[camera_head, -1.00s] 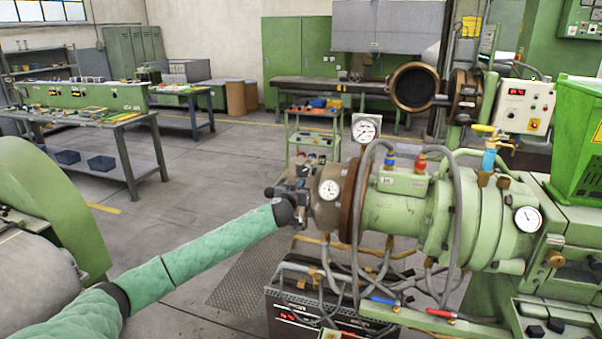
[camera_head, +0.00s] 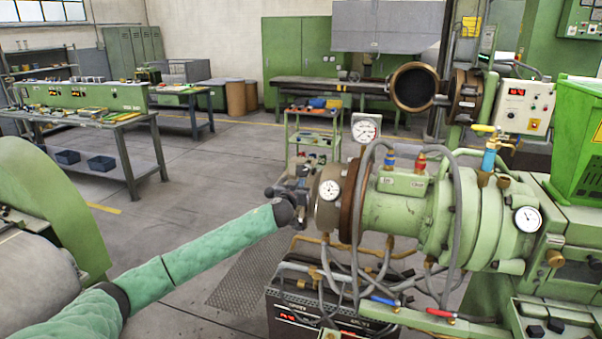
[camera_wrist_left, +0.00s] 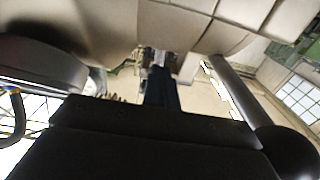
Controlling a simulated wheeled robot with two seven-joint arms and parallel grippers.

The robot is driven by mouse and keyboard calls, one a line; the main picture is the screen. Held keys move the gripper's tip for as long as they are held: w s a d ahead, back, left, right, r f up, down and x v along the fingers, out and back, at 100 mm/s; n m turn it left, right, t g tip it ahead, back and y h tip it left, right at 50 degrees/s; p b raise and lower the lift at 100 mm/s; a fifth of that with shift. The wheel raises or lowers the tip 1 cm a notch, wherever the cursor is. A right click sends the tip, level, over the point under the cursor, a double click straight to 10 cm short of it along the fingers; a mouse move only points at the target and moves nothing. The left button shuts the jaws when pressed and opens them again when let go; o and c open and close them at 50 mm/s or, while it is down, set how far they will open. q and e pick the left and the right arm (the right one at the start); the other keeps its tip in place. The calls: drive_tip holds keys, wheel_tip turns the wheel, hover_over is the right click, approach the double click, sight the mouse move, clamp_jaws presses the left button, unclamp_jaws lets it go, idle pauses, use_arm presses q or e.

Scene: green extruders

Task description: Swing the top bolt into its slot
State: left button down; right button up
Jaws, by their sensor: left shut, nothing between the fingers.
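The green extruder (camera_head: 398,215) has a grey-brown round head (camera_head: 328,212) at its left end, beside a rusty brown flange (camera_head: 352,205). My left arm reaches in from the left. My left gripper (camera_head: 303,178) is at the left end face of this head, shut and empty. In the left wrist view, its dark fingers (camera_wrist_left: 160,88) point away from the camera, close under a large pale metal surface (camera_wrist_left: 110,35). I cannot make out the top bolt or its slot. Whether the fingers touch anything is not clear. My right gripper is not in view.
A dial gauge (camera_head: 366,129) stands above the head, and another gauge (camera_head: 330,188) sits on it. Grey hoses (camera_head: 452,220) loop around the barrel. A black control box (camera_head: 315,308) stands below. Floor left of the head is free. Workbenches (camera_head: 110,122) are farther back.

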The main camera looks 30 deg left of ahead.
use_arm(q)
drive_tip(key=shift+w+a+r, duration=0.1)
drive_tip(key=shift+w+r, duration=0.3)
drive_tip(key=shift+r, duration=0.2)
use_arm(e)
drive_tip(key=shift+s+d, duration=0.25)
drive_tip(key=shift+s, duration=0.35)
